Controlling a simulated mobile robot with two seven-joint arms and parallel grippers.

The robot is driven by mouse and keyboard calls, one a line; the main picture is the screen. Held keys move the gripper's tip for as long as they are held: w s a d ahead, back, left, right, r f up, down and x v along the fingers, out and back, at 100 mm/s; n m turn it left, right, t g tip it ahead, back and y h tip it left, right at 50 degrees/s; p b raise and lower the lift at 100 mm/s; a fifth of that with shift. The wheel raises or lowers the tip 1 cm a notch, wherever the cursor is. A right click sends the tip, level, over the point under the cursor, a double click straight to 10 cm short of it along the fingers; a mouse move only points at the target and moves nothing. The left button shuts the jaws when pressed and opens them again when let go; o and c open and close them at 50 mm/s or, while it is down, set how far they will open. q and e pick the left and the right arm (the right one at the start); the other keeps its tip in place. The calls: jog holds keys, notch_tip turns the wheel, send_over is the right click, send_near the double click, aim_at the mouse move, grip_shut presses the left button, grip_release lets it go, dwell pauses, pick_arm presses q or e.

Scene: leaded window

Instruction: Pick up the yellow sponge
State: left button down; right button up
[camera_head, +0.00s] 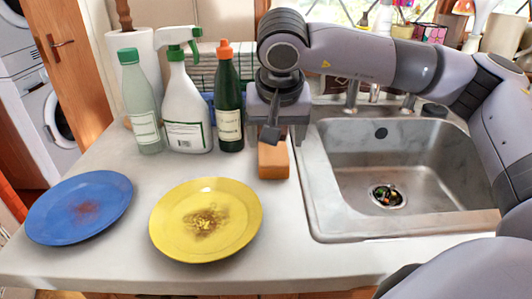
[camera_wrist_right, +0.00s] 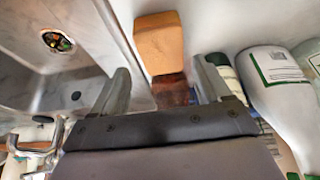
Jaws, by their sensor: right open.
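The yellow sponge (camera_head: 273,160) looks orange-yellow and lies on the counter just left of the sink. In the right wrist view the sponge (camera_wrist_right: 160,43) has a darker brown end toward my gripper. My right gripper (camera_head: 276,125) is over the far end of the sponge and hides part of it in the head view. In the wrist view its two fingers (camera_wrist_right: 165,82) are apart, one to each side of the sponge's darker end, with gaps between. I cannot tell its exact height above the counter. My left gripper is not in view.
A dark green bottle (camera_head: 229,105), a white spray bottle (camera_head: 185,115) and a pale bottle (camera_head: 141,105) stand left of my gripper. A metal sink (camera_head: 410,165) is to the right. A yellow plate (camera_head: 180,235) and a blue plate (camera_head: 60,215), both soiled, lie in front.

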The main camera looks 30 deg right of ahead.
aim_at(273, 154)
jog(key=x, duration=0.6)
jog(key=shift+a+f, duration=0.1)
jog(key=shift+f, duration=0.05)
jog(key=c, duration=0.7)
